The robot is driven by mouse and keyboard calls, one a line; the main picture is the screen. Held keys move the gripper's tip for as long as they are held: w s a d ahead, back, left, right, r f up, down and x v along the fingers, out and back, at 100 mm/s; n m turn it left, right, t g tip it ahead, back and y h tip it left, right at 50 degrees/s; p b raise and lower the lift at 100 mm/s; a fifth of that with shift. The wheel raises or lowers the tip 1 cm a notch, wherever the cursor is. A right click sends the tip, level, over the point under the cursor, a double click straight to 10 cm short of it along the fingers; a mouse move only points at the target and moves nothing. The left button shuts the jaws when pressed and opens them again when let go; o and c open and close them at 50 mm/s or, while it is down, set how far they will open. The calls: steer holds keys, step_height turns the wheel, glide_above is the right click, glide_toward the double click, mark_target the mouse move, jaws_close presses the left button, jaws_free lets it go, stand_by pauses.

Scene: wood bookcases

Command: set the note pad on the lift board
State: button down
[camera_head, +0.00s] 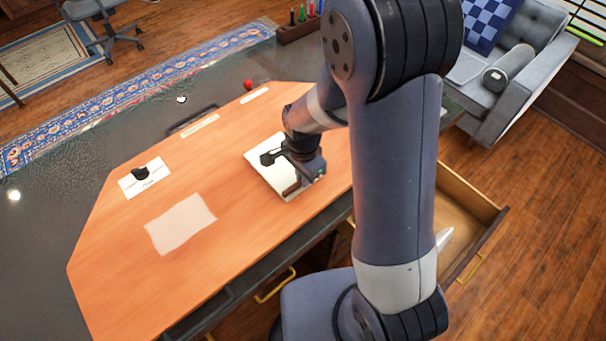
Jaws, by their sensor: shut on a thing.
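The note pad appears to be the cream-white rectangular pad (264,168) under my gripper (283,174). My gripper is shut on the pad at its right side, and its jaws and wrist hide part of it. The pad is over the right part of a large orange wooden board (120,255), which I take to be the lift board. I cannot tell whether the pad touches the board or is held just above it.
A pale sheet (180,223) and a white card (151,185) with a black object (140,173) lie on the board. A dark desk (65,205) surrounds it. An open drawer (468,205) juts out at right. A pen holder (298,30) stands behind.

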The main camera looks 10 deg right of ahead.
steer(key=c, duration=1.5)
jaws_free()
steer(key=shift+f, duration=0.1)
step_height(320, 180, up, 12)
steer(key=b, duration=0.1)
steer(key=shift+r, duration=0.2)
steer(key=shift+s+f, duration=0.1)
